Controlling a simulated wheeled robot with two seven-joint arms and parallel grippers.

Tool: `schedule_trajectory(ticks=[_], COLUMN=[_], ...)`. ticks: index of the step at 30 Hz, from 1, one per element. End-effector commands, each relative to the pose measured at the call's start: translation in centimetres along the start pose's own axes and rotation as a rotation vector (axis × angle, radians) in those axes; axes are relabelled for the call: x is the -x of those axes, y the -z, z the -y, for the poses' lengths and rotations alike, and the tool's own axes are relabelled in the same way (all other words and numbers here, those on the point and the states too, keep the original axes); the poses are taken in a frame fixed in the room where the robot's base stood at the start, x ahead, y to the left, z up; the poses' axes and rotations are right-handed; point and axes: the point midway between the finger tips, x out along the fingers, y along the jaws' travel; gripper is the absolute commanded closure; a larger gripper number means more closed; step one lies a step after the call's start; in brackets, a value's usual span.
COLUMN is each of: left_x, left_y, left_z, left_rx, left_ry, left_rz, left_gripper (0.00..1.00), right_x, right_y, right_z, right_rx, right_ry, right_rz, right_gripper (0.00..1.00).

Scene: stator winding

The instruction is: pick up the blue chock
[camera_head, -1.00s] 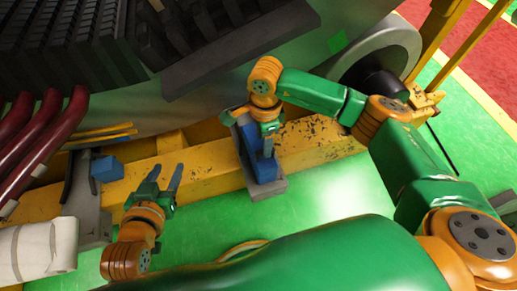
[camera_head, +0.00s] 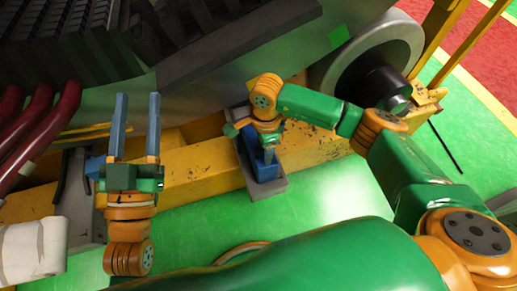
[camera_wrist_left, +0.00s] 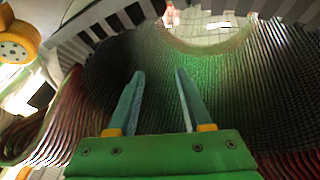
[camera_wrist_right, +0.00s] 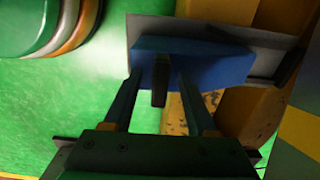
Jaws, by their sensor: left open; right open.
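A blue chock (camera_head: 267,171) sits on a grey plate (camera_head: 272,188) beside the yellow beam. In the right wrist view the chock (camera_wrist_right: 215,68) has a dark upright tab (camera_wrist_right: 160,82) on its near side. My right gripper (camera_head: 267,143) is over it, its open fingers (camera_wrist_right: 158,78) on either side of the tab; I cannot tell whether they touch. Another blue block (camera_head: 94,167) lies at the left, partly hidden by my left gripper. My left gripper (camera_head: 138,98) is open and empty, fingers pointing up the picture; the left wrist view also shows its parted fingers (camera_wrist_left: 160,75).
The yellow beam (camera_head: 205,168) runs across behind both grippers. The large dark slotted stator (camera_wrist_left: 225,95) fills the left wrist view. Dark red curved bars (camera_head: 50,125) stand at the left. The green floor (camera_head: 315,185) in front of the beam is clear.

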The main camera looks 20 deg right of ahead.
Motion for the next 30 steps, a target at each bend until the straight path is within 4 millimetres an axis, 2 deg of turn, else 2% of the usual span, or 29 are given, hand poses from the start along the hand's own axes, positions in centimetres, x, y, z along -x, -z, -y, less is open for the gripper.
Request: schedule_trajectory(ticks=[3, 4, 9, 10, 24, 26, 30], left_x=[0.0, 0.0, 0.0, 0.0, 0.0, 0.0, 0.3], left_y=[0.0, 0.0, 0.0, 0.0, -0.1, -0.8, -3.3], left_z=[0.0, 0.0, 0.0, 0.0, 0.0, 0.1, 0.5], left_rx=[0.000, 0.000, 0.000, 0.000, 0.001, -0.001, -0.001], left_ry=[0.000, 0.000, 0.000, 0.000, 0.000, 0.003, 0.011], left_rz=[0.001, 0.001, 0.003, 0.003, 0.012, 0.048, 0.188], left_gripper=[0.50, 0.50, 0.50, 0.50, 0.50, 0.50, 0.50], right_x=[0.0, 0.0, 0.0, 0.0, 0.2, 0.5, 1.3], right_y=[0.0, 0.0, 0.0, 0.0, 0.0, 0.0, 0.0], right_z=[0.0, 0.0, 0.0, 0.0, 0.1, 0.1, 0.1], right_rx=[0.000, 0.000, 0.000, 0.000, 0.000, 0.000, 0.000], right_ry=[0.000, 0.000, 0.000, 0.000, 0.002, 0.002, 0.003], right_rz=[0.000, 0.000, 0.000, 0.000, 0.001, 0.001, 0.000], right_gripper=[0.43, 0.48, 0.94, 1.00, 1.00, 1.00, 1.00])
